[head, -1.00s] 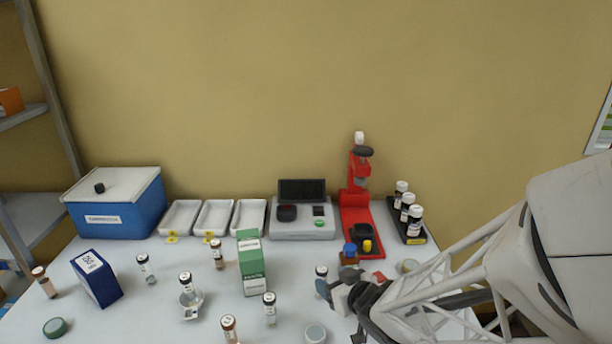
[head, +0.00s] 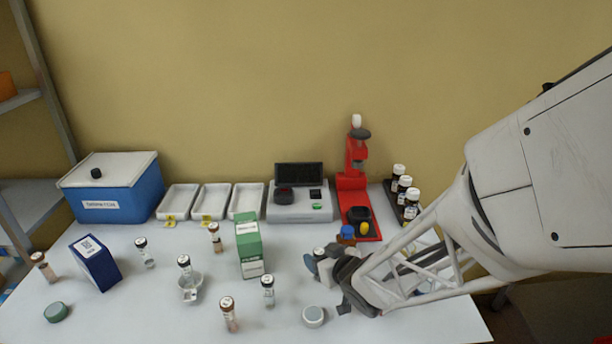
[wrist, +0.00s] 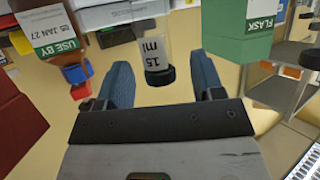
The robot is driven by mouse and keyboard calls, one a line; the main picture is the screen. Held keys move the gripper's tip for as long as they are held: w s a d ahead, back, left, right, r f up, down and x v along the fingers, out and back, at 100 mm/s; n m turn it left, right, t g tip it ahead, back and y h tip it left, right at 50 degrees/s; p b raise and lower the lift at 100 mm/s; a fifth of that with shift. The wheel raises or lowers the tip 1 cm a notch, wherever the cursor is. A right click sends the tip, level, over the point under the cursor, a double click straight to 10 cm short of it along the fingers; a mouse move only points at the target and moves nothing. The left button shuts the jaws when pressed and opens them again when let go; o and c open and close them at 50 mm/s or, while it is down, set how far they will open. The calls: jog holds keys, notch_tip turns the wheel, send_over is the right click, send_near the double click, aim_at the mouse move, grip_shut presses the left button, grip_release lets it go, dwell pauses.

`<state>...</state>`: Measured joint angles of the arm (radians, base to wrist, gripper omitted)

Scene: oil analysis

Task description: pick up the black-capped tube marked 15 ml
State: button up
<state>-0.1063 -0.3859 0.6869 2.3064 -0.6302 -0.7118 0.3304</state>
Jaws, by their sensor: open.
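The black-capped tube marked 15 ml (wrist: 157,55) is clear, with its mark legible in the wrist view, where it appears cap downward. My gripper (wrist: 160,68) is open, with one blue finger on each side of the tube and a visible gap on both sides. In the head view the tube's dark cap (head: 319,252) shows right at my gripper (head: 323,267), and the fingers hide most of its body.
A brown bottle with a blue cap (head: 347,232) stands just behind my gripper. A green box (head: 249,247), other capped tubes (head: 268,288) and a round grey lid (head: 314,316) lie left and in front. The red stand (head: 352,185) is behind.

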jog(key=shift+x, duration=1.55)
grip_shut()
